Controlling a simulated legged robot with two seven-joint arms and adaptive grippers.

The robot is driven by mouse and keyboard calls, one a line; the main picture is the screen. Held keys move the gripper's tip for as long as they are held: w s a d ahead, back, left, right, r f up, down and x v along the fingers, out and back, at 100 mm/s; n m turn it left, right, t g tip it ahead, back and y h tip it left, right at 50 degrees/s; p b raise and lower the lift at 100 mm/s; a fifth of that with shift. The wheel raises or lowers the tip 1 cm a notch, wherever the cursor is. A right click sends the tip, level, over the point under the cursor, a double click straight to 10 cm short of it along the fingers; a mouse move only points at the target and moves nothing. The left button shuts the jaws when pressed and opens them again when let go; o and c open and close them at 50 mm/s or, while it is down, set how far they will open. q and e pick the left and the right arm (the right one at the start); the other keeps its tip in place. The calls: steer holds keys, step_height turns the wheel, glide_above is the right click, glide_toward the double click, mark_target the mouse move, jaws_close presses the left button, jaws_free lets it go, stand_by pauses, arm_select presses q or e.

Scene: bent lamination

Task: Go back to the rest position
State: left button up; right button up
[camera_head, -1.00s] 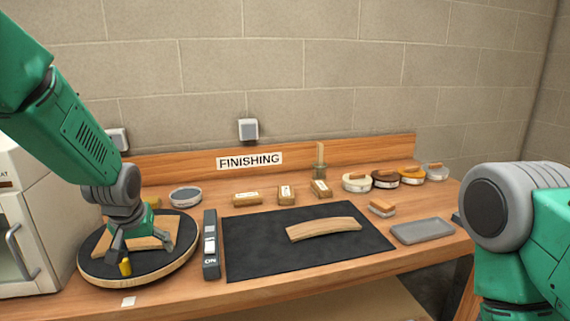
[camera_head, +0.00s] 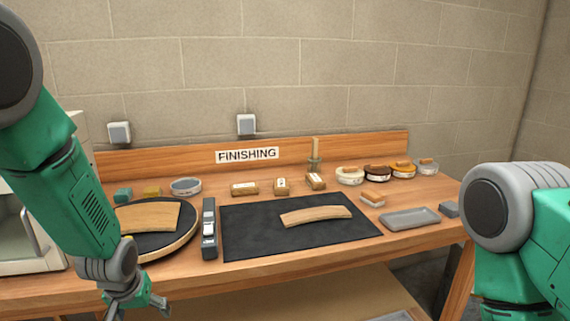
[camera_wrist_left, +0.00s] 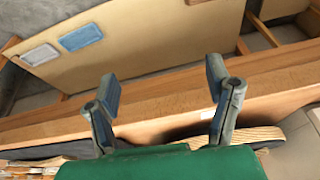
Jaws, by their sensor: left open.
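My left gripper (camera_head: 136,307) is open and empty, low in front of the bench's front edge at the left of the head view. In the left wrist view its two spread fingers (camera_wrist_left: 162,88) have nothing between them, with the bench edge beyond. A bent wooden piece (camera_head: 148,217) lies on the round black turntable (camera_head: 178,241), apart from the gripper. A second curved wooden piece (camera_head: 315,215) lies on the black mat (camera_head: 270,245). My right arm shows at the right edge; its gripper is out of view.
The wooden bench (camera_head: 290,268) carries a dark bar-shaped device (camera_head: 209,240), wooden blocks (camera_head: 244,189), round tins (camera_head: 350,176) and a grey tray (camera_head: 410,218). A white cabinet (camera_head: 30,225) stands at the left. A lower shelf (camera_wrist_left: 150,40) holds two flat trays.

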arm_select(q)
steer(key=s+d+f+m+g+b, duration=0.1)
steer(key=s+f+g+b, duration=0.15)
steer(key=s+f, duration=1.35)
steer(key=s+f+b, duration=0.1)
steer(key=s, duration=0.7)
steer(key=s+d+f+m, duration=0.1)
steer(key=s+f, duration=0.1)
steer(key=s, duration=0.5)
steer(key=shift+s+d+f+m+h+b, duration=0.2)
steer(key=shift+s+f+m+h+b, duration=0.1)
steer(key=shift+s+h+b, duration=0.1)
steer(key=shift+r, duration=0.1)
